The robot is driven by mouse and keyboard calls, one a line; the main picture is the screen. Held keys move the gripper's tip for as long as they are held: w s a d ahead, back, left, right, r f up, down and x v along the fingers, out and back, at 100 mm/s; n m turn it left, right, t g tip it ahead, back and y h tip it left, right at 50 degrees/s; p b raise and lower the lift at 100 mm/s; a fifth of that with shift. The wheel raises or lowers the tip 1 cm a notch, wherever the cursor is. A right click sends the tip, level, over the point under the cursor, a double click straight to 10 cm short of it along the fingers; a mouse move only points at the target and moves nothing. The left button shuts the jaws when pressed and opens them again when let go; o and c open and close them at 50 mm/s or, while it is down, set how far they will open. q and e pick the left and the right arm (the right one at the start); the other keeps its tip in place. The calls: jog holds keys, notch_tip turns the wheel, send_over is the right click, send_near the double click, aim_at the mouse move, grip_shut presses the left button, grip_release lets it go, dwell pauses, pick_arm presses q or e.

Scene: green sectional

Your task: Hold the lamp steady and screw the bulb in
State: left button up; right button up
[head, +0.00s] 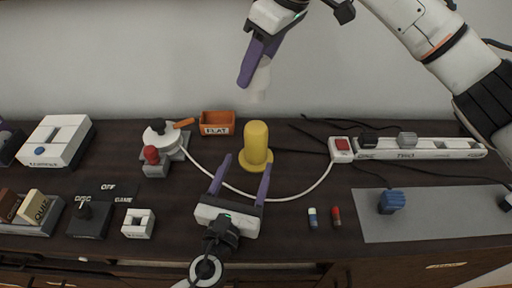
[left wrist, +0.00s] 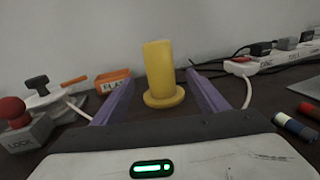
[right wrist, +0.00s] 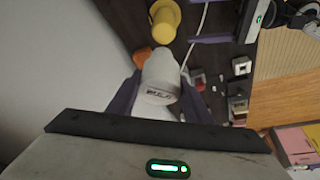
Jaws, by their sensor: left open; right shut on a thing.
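The yellow lamp (head: 257,140) stands upright on the dark tabletop, with a round base and a plain column; it also shows in the left wrist view (left wrist: 160,75). My left gripper (head: 246,165) is open just in front of the lamp, its purple fingers spread to either side and not closed on it. My right gripper (head: 253,76) is shut on the white bulb (head: 262,80), held in the air above the lamp and apart from it. In the right wrist view the bulb (right wrist: 159,72) sits between the fingers, with the lamp (right wrist: 165,20) beyond.
A white cable curves in front of the lamp to a power strip (head: 410,149) at right. An orange FLAT tray (head: 217,123) and a device with a red knob (head: 151,154) stand left. Two small cylinders (head: 324,218) and a grey mat (head: 430,225) lie right.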

aim_at(256, 141)
pick_arm(q)
jog(key=x, duration=0.9)
jog(key=shift+w+d, duration=0.1)
jog(key=shift+w, duration=0.2)
pick_arm(e)
jog(key=shift+w, duration=0.1)
pick_arm(q)
jog(key=c, duration=1.6)
pick_arm(e)
jog(key=shift+f, duration=2.5)
jog(key=shift+f, duration=0.9)
jog(key=shift+f, duration=0.55)
pick_arm(q)
grip_shut()
